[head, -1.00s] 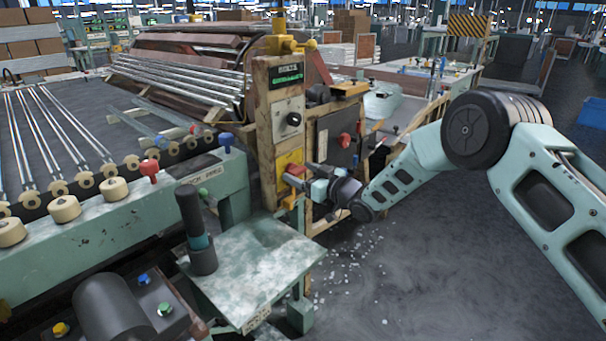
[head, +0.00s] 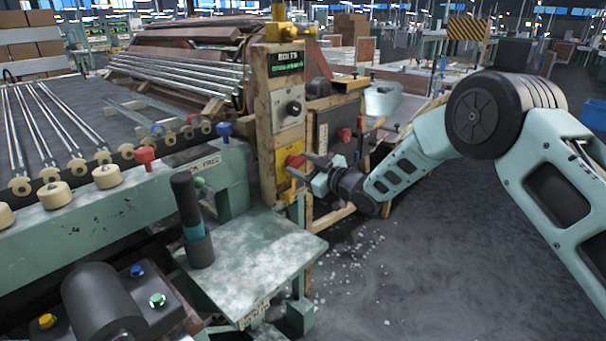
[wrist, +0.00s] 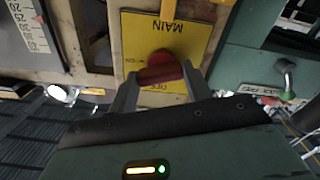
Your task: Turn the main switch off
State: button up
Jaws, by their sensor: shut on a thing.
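The main switch is a red handle (wrist: 160,57) on a yellow plate (wrist: 198,50) lettered MAIN, which appears upside down in the wrist view. In the head view the red handle (head: 296,160) and yellow plate (head: 282,182) sit low on the worn wooden control post. My gripper (wrist: 162,76) is shut on the red handle, one finger at each end of its bar. In the head view my gripper (head: 302,167) reaches the plate from the right. Small position labels beside the handle are partly hidden and hard to read.
Above the plate are a black knob (head: 294,107) and a green-lit display (head: 286,64). A dark box with a red knob (head: 345,134) stands right of the post. A metal shelf (head: 250,250) juts out below. The floor (head: 400,270) at right is open, with scattered shards.

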jog(key=n+b, duration=0.4)
jog(key=shift+f+n+b, duration=0.25)
jog(key=shift+n+b, duration=0.05)
jog(key=shift+b, duration=0.1)
jog(key=n+b, duration=0.7)
jog(key=b, duration=0.1)
jog(key=shift+s+a, duration=0.1)
jog(key=shift+s, duration=0.05)
jog(key=shift+r+n+b, duration=0.15)
jog(key=shift+n+b, duration=0.95)
jog(key=o, duration=1)
jog(key=shift+r, duration=0.1)
